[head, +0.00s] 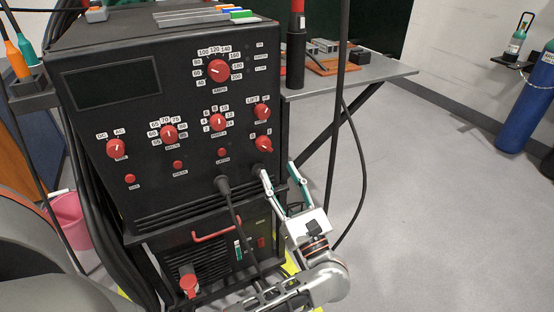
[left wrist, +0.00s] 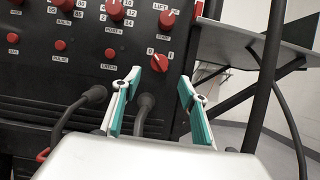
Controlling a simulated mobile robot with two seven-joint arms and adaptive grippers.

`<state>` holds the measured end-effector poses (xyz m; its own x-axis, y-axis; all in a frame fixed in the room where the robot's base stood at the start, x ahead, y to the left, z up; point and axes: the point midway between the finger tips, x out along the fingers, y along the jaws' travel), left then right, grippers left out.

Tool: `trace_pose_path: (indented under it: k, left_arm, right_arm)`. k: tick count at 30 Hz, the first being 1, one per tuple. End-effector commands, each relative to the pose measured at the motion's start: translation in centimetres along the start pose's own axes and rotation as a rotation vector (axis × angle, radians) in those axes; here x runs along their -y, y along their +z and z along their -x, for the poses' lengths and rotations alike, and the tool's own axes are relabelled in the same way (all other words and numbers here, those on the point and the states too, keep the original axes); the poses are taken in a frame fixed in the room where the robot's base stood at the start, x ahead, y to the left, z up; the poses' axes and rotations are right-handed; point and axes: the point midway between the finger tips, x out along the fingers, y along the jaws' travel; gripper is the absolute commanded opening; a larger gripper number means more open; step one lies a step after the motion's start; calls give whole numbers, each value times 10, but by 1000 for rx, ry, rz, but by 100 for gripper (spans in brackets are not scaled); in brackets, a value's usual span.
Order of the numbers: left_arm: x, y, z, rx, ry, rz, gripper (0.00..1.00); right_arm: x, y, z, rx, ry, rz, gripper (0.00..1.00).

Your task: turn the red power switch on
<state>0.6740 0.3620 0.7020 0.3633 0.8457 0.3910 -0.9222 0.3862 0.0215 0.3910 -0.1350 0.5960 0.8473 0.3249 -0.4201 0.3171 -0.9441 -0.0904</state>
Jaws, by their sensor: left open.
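The red power switch (head: 263,143) is a round red knob on the right side of the black machine's front panel, with small 0 and 1 labels above it. It also shows in the left wrist view (left wrist: 159,62). Its exact pointer position is too small to tell. My left gripper (head: 279,169) is open and empty, just below and in front of the switch in the head view. In the left wrist view its two teal-padded fingers (left wrist: 160,78) stand apart, with the switch between and beyond their tips. No contact shows. My right gripper is not in view.
Other red knobs, such as the lift knob (head: 262,112), and red buttons crowd the panel (head: 105,100). Black cables (head: 237,225) plug in below the switch. A hanging dark cable (head: 339,110) runs right of the machine.

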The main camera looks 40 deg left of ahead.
Motion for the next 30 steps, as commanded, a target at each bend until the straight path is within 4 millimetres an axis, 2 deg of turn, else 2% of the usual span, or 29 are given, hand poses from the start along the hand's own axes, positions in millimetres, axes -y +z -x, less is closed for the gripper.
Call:
trace_pose_path:
  k: [4, 12, 18, 29, 30]
  left_arm:
    - [0, -2, -12, -10, 15, 23, 43]
    - [-1, -1, -54, -7, 15, 21, 43]
    - [-1, -2, -74, -8, 13, 17, 43]
    - [-1, -2, -79, -10, 12, 17, 43]
    - [-1, -2, -79, -10, 12, 17, 33]
  right_arm:
    - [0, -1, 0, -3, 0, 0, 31]
    - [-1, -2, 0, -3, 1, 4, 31]
    - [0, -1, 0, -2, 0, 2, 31]
    - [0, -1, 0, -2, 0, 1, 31]
    - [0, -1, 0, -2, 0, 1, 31]
